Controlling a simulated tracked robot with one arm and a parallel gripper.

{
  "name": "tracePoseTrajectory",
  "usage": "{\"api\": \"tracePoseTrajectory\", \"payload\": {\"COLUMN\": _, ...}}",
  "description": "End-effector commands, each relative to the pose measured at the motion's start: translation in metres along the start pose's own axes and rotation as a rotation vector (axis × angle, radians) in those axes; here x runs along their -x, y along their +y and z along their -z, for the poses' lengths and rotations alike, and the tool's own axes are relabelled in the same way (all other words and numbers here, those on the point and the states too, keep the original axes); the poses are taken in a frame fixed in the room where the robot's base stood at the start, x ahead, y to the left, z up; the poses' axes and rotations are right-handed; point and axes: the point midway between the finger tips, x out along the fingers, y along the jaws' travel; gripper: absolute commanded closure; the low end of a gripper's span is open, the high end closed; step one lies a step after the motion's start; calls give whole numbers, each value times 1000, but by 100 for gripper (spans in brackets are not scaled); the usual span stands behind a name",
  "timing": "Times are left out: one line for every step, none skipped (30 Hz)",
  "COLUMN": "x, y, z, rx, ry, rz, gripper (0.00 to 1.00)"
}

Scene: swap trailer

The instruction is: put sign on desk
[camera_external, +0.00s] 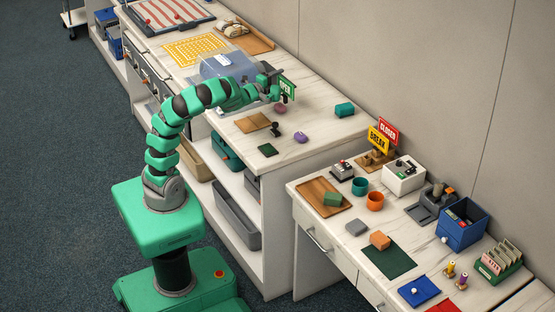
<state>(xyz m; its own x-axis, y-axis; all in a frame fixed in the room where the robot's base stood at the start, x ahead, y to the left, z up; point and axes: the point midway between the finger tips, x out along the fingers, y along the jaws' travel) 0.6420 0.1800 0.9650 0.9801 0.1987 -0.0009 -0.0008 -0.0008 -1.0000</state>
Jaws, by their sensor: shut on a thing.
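My gripper (270,84) is shut on a green sign (289,87) with white lettering, partly hidden by the fingers. It holds the sign upright above the far worktop (330,128), towards its right part. The nearer, lower desk (342,233) with drawers stands at the right. On its far end, a red CLOSED sign (388,129) and a yellow BREAK sign (378,141) stand in a wooden holder (370,163).
On the desk are a wooden tray (316,193), teal and orange cups (375,202), a white box (403,177), a blue bin (462,225) and a dark green mat (388,263). A clear-lidded container (222,67) and small items lie on the worktop. A wall runs behind.

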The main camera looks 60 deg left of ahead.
Motion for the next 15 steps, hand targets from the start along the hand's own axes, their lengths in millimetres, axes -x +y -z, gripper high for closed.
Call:
{"api": "tracePoseTrajectory", "payload": {"x": 3, "y": -1, "z": 2, "rx": -1, "ry": 5, "rz": 0, "gripper": 58}}
{"api": "tracePoseTrajectory", "payload": {"x": 4, "y": -2, "z": 5, "rx": -1, "ry": 11, "rz": 0, "gripper": 58}}
{"api": "tracePoseTrajectory", "payload": {"x": 4, "y": -4, "z": 10, "rx": -2, "ry": 26, "rz": 1, "gripper": 58}}
{"api": "tracePoseTrajectory", "payload": {"x": 5, "y": -6, "z": 16, "rx": -4, "ry": 42, "rz": 1, "gripper": 58}}
{"api": "tracePoseTrajectory", "payload": {"x": 5, "y": -8, "z": 23, "rx": -5, "ry": 62, "rz": 1, "gripper": 58}}
{"api": "tracePoseTrajectory", "payload": {"x": 6, "y": -11, "z": 35, "rx": -7, "ry": 94, "rz": 1, "gripper": 58}}
{"api": "tracePoseTrajectory", "payload": {"x": 6, "y": -13, "z": 46, "rx": -9, "ry": 123, "rz": 1, "gripper": 58}}
{"api": "tracePoseTrajectory", "payload": {"x": 7, "y": -16, "z": 57, "rx": -10, "ry": 155, "rz": 3, "gripper": 58}}
{"api": "tracePoseTrajectory", "payload": {"x": 8, "y": -20, "z": 73, "rx": -11, "ry": 199, "rz": 5, "gripper": 58}}
{"api": "tracePoseTrajectory", "payload": {"x": 10, "y": -22, "z": 85, "rx": -12, "ry": 232, "rz": 4, "gripper": 58}}
{"api": "tracePoseTrajectory", "payload": {"x": 12, "y": -24, "z": 96, "rx": -12, "ry": 263, "rz": 3, "gripper": 58}}
{"api": "tracePoseTrajectory", "payload": {"x": 14, "y": -26, "z": 110, "rx": -11, "ry": 304, "rz": 4, "gripper": 58}}
{"api": "tracePoseTrajectory", "payload": {"x": 16, "y": -28, "z": 121, "rx": -10, "ry": 335, "rz": 5, "gripper": 58}}
{"api": "tracePoseTrajectory", "payload": {"x": 19, "y": -30, "z": 131, "rx": -9, "ry": 363, "rz": 5, "gripper": 58}}
{"api": "tracePoseTrajectory", "payload": {"x": 22, "y": -31, "z": 142, "rx": -8, "ry": 396, "rz": 3, "gripper": 58}}
